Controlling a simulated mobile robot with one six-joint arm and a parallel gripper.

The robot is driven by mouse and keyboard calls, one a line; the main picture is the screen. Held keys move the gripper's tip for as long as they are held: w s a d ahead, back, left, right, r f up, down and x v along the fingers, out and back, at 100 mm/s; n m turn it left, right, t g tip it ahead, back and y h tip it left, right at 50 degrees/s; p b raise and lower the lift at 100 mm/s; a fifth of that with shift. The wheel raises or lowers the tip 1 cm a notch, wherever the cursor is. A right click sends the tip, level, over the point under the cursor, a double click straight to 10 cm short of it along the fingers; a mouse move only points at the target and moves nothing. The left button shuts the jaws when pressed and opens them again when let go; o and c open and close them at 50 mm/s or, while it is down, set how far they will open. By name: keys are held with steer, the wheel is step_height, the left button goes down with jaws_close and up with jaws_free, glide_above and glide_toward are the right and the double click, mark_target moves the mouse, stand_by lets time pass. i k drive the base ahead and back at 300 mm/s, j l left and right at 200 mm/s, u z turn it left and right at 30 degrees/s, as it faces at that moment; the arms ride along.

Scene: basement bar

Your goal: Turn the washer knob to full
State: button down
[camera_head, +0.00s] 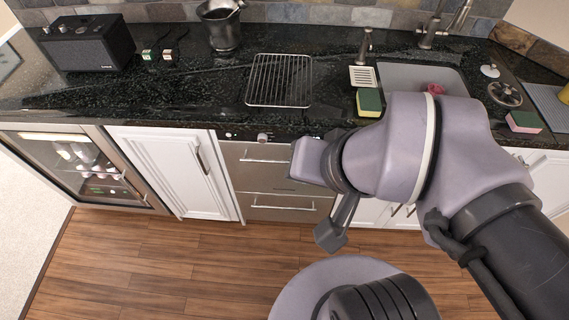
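A small round knob (262,138) sits on the dark control strip at the top of a steel-fronted two-drawer appliance (262,181), which looks like the washer. The knob's exact setting is too small to read. My arm reaches in from the lower right and covers the right end of the control strip. The end of my arm, with a dark grey piece I take to be part of my gripper (331,236), hangs in front of the appliance's right side, right of and below the knob and apart from it. The fingertips are not clear, so open or shut cannot be told.
The black counter (180,95) above holds a wire rack (280,80), a dark speaker (88,42), a metal pot (221,25) and sponges (369,102). A glass-door cooler (85,167) and white cabinet (172,168) stand left. The wooden floor (170,262) in front is clear.

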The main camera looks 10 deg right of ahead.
mark_target(262, 138)
steer(key=j+z, duration=0.3)
steer(key=j, duration=0.25)
steer(key=j+z, duration=0.3)
steer(key=j, duration=0.2)
steer(key=k+j+z, duration=0.1)
steer(key=j+z, duration=0.2)
steer(key=j, duration=0.25)
steer(key=k+j+z, duration=0.1)
steer(key=j+z, duration=0.15)
steer(key=j, duration=0.25)
